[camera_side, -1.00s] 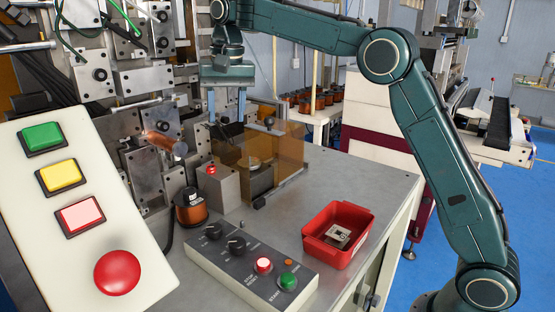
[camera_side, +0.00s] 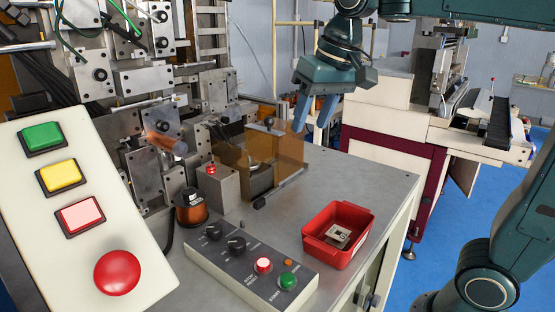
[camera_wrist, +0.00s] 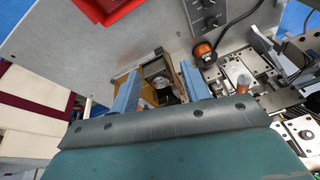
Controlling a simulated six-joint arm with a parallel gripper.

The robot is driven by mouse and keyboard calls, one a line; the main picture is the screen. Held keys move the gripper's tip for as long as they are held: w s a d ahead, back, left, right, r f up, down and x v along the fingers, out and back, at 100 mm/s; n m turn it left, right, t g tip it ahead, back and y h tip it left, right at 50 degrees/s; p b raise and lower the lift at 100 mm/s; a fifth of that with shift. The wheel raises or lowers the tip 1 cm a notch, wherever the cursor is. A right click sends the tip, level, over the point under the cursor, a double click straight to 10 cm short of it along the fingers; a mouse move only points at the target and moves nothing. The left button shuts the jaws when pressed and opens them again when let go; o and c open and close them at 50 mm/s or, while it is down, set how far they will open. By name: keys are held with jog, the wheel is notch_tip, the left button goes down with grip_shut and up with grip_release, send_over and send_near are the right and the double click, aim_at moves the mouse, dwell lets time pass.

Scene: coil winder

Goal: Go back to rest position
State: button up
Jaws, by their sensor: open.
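My gripper (camera_side: 316,113) is open and empty in the side view, with its two blue fingers pointing down. It hangs in the air above the back right part of the grey worktable (camera_side: 345,182), to the right of the amber-walled fixture (camera_side: 276,157). In the wrist view my gripper (camera_wrist: 157,85) shows its two fingers spread apart, with the fixture (camera_wrist: 150,97) seen below and between them. Nothing is between the fingers.
On the table stand a red bin (camera_side: 318,243) holding a small pale part, a control box (camera_side: 240,255) with knobs and buttons, and a copper coil spool (camera_side: 190,208). The winding machine (camera_side: 145,80) rises at left.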

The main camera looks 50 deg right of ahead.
jog(key=s+f+n+t, duration=0.1)
jog(key=s+f+n, duration=0.2)
jog(key=s+f, duration=0.7)
jog(key=s, duration=0.5)
jog(key=shift+s+d+f+t, duration=0.15)
jog(key=shift+d+f+t, duration=0.05)
jog(key=shift+d+t, duration=0.2)
